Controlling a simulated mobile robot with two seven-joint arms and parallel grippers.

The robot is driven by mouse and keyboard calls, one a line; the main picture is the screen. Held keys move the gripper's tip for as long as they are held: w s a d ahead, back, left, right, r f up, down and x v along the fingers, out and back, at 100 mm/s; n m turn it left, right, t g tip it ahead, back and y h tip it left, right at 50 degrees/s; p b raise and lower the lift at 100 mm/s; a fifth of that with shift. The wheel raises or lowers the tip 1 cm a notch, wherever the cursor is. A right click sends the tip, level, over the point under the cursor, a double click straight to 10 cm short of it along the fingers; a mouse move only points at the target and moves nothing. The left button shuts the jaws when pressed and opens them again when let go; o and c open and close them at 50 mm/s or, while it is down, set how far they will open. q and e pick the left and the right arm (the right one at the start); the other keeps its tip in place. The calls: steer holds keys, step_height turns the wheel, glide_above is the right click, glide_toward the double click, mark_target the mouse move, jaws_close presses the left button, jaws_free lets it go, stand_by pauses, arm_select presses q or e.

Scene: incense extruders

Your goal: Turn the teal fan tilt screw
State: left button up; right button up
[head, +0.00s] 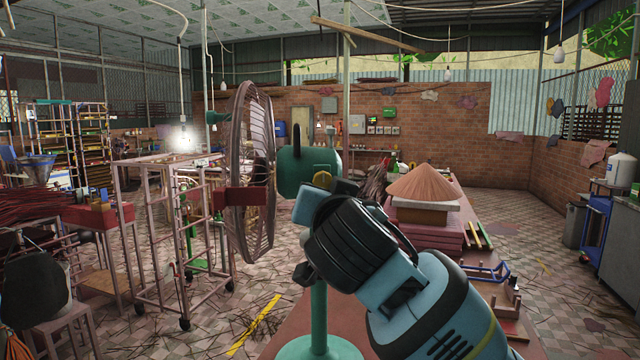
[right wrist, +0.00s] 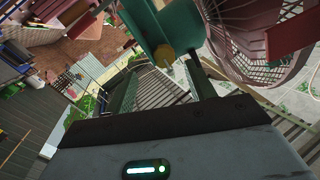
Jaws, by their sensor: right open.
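The teal fan (head: 305,168) stands upright in the head view, its pinkish round cage (head: 245,170) facing left and its teal stand (head: 318,325) below. The yellow tilt screw (head: 323,172) sits at the motor housing. In the right wrist view, the screw (right wrist: 165,55) shows below the teal housing (right wrist: 145,20). My right gripper (right wrist: 162,68) is open, with the screw showing between its two fingertips. I cannot tell whether either finger touches it. In the head view my right wrist hides the upper part of the stand. My left gripper is not in view.
A pink metal rack (head: 160,240) stands left of the fan. A blue cart (head: 595,235) is at the right. Tiled floor is open between bench and cart.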

mark_target(323, 184)
steer(key=shift+s+a+r, duration=0.15)
steer(key=shift+r, duration=0.2)
steer(key=shift+w+a, duration=0.15)
steer(key=shift+w, duration=1.8)
steer(key=shift+w+a, duration=0.15)
steer(key=shift+w, duration=1.75)
steer(key=c, duration=1)
